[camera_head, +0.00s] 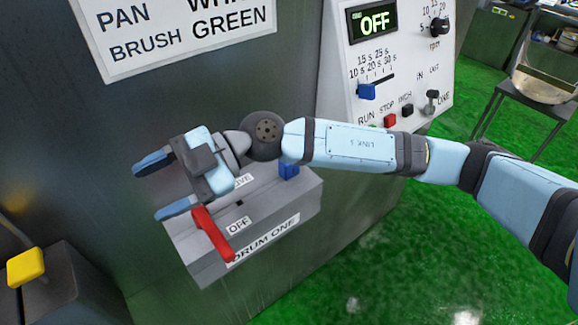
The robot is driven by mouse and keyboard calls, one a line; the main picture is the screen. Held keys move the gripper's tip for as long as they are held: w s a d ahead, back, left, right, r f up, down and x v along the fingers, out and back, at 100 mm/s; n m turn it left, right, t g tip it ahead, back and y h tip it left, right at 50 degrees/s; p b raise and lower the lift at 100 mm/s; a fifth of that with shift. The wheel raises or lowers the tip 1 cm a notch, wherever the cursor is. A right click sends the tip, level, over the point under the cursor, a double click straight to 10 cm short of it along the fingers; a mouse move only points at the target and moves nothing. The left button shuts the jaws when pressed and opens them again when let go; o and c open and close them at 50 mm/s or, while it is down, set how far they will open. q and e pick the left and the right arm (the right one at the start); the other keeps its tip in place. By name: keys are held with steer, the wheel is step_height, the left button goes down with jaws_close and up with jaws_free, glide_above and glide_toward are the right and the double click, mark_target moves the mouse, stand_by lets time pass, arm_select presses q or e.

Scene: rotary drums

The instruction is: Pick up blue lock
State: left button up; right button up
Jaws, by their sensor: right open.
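A small blue block (289,170), which looks like the blue lock, sits at the back right end of the top of the grey DRUM ONE box (290,208). My right forearm passes just above it, and its upper part is partly hidden. My right gripper (152,190) is open and empty, with its fingers pointing left beyond the left end of the box. The gripper is well to the left of the blue block. My left gripper is not in view.
A red lever (213,234) stands at the box's left end beside the OFF label. A control panel (400,60) with a blue slider (367,91) and knobs is at upper right. A yellow knob (25,267) is at lower left. Green floor is open at right.

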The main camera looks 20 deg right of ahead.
steer(key=w+d+f+h, duration=0.5)
steer(key=d+h, duration=0.1)
steer(key=h, duration=0.1)
steer(key=m+t+h, duration=0.4)
steer(key=m+h, duration=0.1)
steer(key=h, duration=0.4)
glide_above(290, 167)
steer(key=w, duration=0.2)
steer(key=f, duration=0.2)
steer(key=f+p, duration=0.1)
steer(key=f, duration=0.1)
steer(key=f+p, duration=0.1)
steer(key=f, duration=0.1)
steer(key=shift+w+d+f, duration=0.1)
steer(key=shift+d+f, duration=0.05)
steer(key=shift+d, duration=0.15)
steer(key=shift+f, duration=0.55)
steer(key=shift+f+p, duration=0.35)
steer(key=shift+p, duration=0.1)
steer(key=f, duration=0.1)
steer(key=f+p, duration=0.1)
steer(key=f, duration=0.1)
steer(key=shift+s+a+f, duration=0.1)
steer(key=shift+s+f, duration=0.15)
steer(key=shift+f, duration=0.4)
